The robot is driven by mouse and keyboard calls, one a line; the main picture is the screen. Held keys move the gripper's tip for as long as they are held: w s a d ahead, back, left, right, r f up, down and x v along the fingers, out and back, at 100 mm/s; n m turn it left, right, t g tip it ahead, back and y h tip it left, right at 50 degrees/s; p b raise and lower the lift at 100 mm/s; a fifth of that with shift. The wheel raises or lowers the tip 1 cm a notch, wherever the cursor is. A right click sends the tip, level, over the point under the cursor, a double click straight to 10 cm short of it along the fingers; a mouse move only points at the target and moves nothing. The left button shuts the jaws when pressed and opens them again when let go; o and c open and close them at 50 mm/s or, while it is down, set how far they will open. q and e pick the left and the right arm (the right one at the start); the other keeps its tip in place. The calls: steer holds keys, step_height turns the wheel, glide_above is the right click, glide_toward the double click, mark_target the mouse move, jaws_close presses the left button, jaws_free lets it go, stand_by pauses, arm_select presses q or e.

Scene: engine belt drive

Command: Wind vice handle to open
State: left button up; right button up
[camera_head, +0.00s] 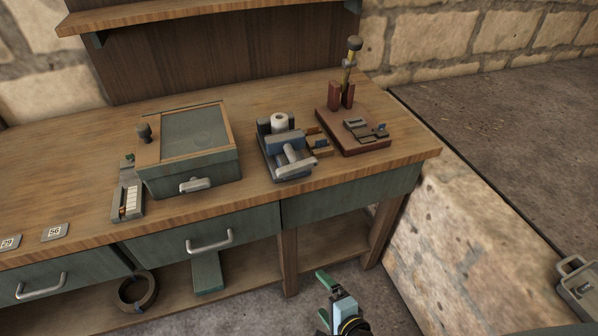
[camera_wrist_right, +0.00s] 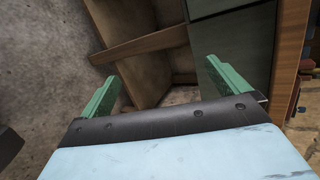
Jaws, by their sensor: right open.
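A small blue-grey vice (camera_head: 270,147) stands on the wooden bench near its front edge. A pale cylindrical piece (camera_head: 279,121) sits upright at its back. A light grey bar that looks like the vice handle (camera_head: 296,167) is at its front. My right gripper (camera_head: 323,298) is low in front of the bench, below and apart from the vice. In the right wrist view its two green fingers (camera_wrist_right: 160,76) are spread with nothing between them. The vice cannot be made out there. My left gripper is not in view.
A green box with a framed lid (camera_head: 190,160) stands left of the vice. A reddish-brown board (camera_head: 375,148) with a small upright tool is to its right. Drawer handles (camera_head: 210,241) stick out from the bench front. A stone block (camera_head: 465,240) stands right of the bench.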

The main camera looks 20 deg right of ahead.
steer(key=w+r+m+t, duration=0.35)
steer(key=r+m, duration=0.55)
steer(key=r, duration=0.5)
steer(key=m+t+h+p, duration=0.2)
steer(key=m, duration=0.6)
glide_toward(299, 170)
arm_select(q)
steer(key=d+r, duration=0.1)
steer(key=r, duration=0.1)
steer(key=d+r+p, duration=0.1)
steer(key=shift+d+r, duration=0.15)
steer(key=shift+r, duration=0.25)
arm_select(e)
steer(key=w, duration=0.8)
steer(key=shift+w+a+f, duration=0.1)
steer(key=shift+w+a, duration=0.05)
steer(key=shift+w, duration=0.15)
steer(key=c, duration=0.7)
steer(key=shift+n, duration=0.3)
